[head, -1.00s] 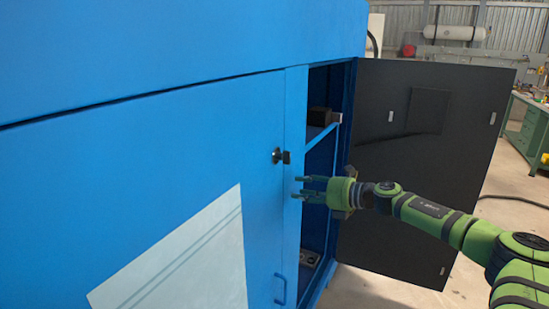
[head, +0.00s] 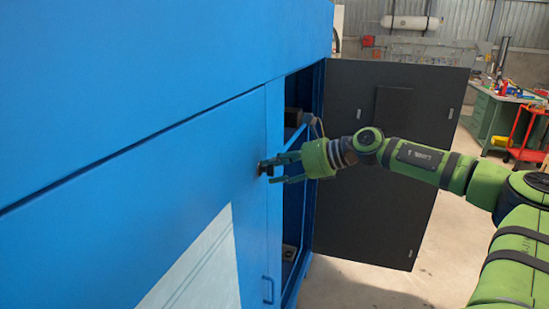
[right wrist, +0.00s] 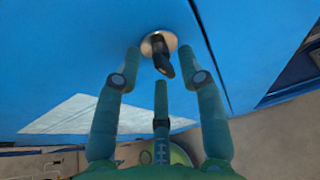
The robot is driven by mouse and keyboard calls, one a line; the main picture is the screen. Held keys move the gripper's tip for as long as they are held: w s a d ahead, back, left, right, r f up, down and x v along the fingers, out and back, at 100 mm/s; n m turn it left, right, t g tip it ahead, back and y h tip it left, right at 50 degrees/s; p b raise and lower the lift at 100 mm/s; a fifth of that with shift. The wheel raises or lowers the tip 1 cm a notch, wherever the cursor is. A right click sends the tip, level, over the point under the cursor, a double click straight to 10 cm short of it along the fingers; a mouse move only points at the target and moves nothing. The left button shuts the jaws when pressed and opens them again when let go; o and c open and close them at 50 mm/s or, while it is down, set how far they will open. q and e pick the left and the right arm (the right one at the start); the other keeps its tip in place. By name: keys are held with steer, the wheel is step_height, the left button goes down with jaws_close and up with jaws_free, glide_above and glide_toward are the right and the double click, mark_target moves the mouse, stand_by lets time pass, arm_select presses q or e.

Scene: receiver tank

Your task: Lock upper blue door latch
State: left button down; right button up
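The upper latch (head: 263,168) is a small dark knob on the blue door (head: 170,170), near the door's right edge. In the right wrist view the latch (right wrist: 162,53) shows a round metal base and a black handle. My right gripper (head: 272,172) is at the latch, its fingers pointing left at the door. The gripper is open and holds nothing. My left gripper is in neither view.
A dark door (head: 345,160) stands open to the right of the cabinet, behind my right arm. The cabinet opening shows a shelf with a dark box (head: 293,117). A green workbench (head: 490,115) and red cart (head: 525,135) stand at the far right.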

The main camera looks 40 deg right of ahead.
steer(key=shift+w+a+f, duration=0.1)
steer(key=shift+w+a, duration=0.1)
steer(key=shift+w, duration=0.1)
steer(key=shift+f, duration=0.1)
jaws_close()
